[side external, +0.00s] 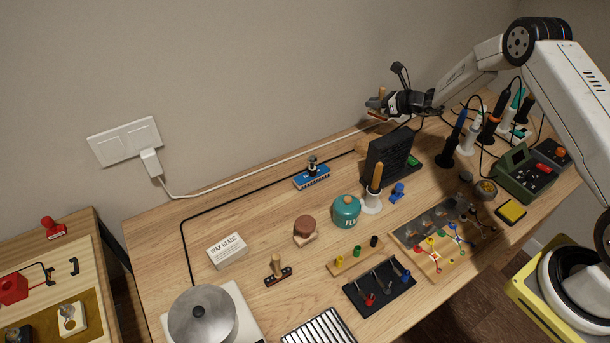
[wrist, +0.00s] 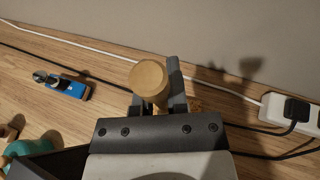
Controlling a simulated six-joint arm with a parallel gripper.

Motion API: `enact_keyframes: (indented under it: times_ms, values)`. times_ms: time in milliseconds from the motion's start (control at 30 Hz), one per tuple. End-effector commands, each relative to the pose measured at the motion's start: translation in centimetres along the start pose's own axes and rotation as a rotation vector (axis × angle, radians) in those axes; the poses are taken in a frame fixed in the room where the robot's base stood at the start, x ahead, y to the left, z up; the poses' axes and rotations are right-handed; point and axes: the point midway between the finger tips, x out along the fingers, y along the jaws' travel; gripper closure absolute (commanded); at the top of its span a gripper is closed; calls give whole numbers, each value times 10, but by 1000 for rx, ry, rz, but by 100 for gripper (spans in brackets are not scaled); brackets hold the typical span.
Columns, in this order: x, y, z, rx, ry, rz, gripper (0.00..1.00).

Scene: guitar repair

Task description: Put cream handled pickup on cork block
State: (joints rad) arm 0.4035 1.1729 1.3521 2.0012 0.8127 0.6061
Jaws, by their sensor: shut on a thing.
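My gripper (side external: 379,104) is raised above the back of the table, near the wall. It is shut on a pickup with an upright wooden handle (side external: 381,92), taken as the cream handled pickup. The round handle top (wrist: 149,78) stands between my fingers in the wrist view. The pickup's base is mostly hidden by my fingers, so its colour is hard to tell. A brown cork-like block (side external: 362,145) lies on the table below my gripper, partly behind a black slotted box. A speckled brown bit of it (wrist: 196,104) shows beside my right finger in the wrist view.
The black slotted box (side external: 388,156) stands close to the cork. A blue pickup with a dark knob (side external: 312,178) lies to the left. A dark pickup with a wooden handle (side external: 278,272) is nearer the front. A power strip (wrist: 290,112) and cables run along the wall.

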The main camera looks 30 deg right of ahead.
Motion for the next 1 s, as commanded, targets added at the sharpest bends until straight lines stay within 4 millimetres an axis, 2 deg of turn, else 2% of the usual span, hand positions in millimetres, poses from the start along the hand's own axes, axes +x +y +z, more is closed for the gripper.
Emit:
enact_keyframes:
  times_ms: [300,667,1000]
  values:
    - [15,0,-35,1,-1,0,100]
    - [18,0,-42,-1,-1,0,100]
    - [29,0,-71,0,1,1,100]
